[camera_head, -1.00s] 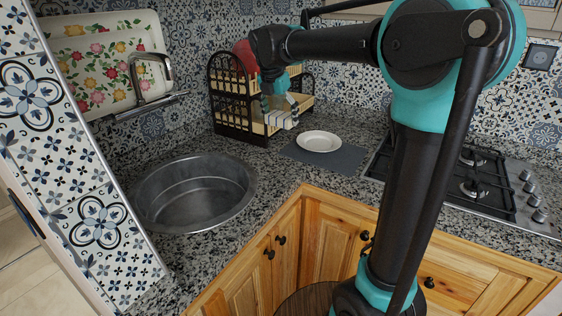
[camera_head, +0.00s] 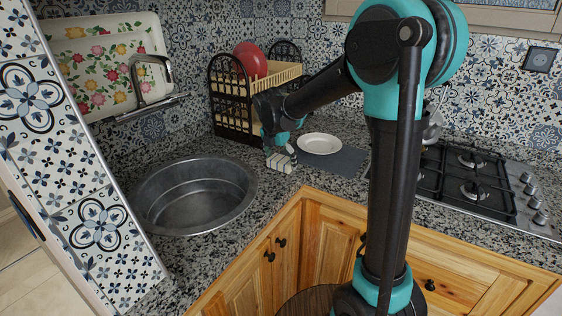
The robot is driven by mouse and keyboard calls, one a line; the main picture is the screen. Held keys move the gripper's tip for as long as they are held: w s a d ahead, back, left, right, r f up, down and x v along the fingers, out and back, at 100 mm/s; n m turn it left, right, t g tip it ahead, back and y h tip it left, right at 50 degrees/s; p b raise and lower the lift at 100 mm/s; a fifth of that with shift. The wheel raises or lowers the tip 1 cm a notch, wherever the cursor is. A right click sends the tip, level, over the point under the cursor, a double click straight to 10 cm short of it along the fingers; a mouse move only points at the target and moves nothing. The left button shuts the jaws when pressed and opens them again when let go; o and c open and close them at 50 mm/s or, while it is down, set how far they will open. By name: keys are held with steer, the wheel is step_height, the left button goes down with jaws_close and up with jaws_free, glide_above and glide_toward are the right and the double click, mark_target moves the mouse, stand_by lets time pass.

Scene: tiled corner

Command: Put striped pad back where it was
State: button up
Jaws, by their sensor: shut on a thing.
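The striped pad (camera_head: 280,162) is a small pale block with dark stripes. My gripper (camera_head: 281,150) is shut on it and points down over the granite counter, between the round sink and the grey mat. The pad is low, close to the counter; I cannot tell whether it touches. Part of the pad is hidden by the gripper fingers.
The round metal sink (camera_head: 150,205) is to the left. A dark dish rack (camera_head: 232,112) with a red bowl (camera_head: 250,60) stands behind. A white plate (camera_head: 319,143) lies on the grey mat (camera_head: 345,160). The gas hob (camera_head: 440,185) is to the right.

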steer(key=shift+f, duration=0.1)
steer(key=o, duration=1.5)
steer(key=shift+o, duration=0.2)
